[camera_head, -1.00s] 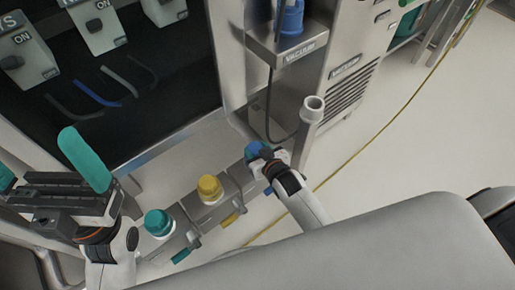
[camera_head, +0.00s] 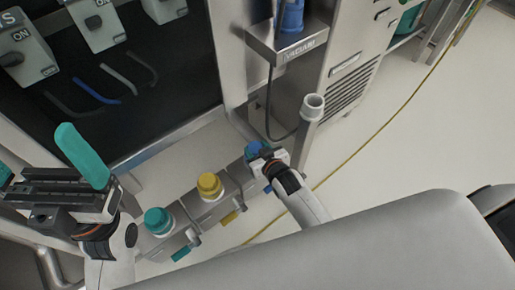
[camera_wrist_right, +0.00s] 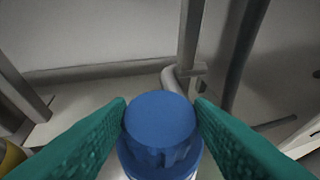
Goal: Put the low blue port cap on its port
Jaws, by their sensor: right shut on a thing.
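The low blue port cap (camera_head: 253,149) is at the right end of the low row of ports, beyond a yellow cap and a teal cap. My right gripper (camera_head: 262,155) is shut on it. In the right wrist view the blue cap (camera_wrist_right: 160,120) sits between the two teal fingers, its round top facing the camera. A pale rim shows under its lower edge; I cannot tell whether the cap is fully seated. The port is mostly hidden by the cap and gripper. My left gripper (camera_head: 36,152) is open and empty at the left, its teal fingers wide apart.
The yellow cap (camera_head: 209,185) and teal cap (camera_head: 158,220) stand on neighbouring grey blocks. An upright grey pipe (camera_head: 312,108) rises close to my right gripper. A steel vacuum shelf (camera_head: 290,45) holds a blue item. A yellow cable (camera_head: 385,127) crosses open floor at right.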

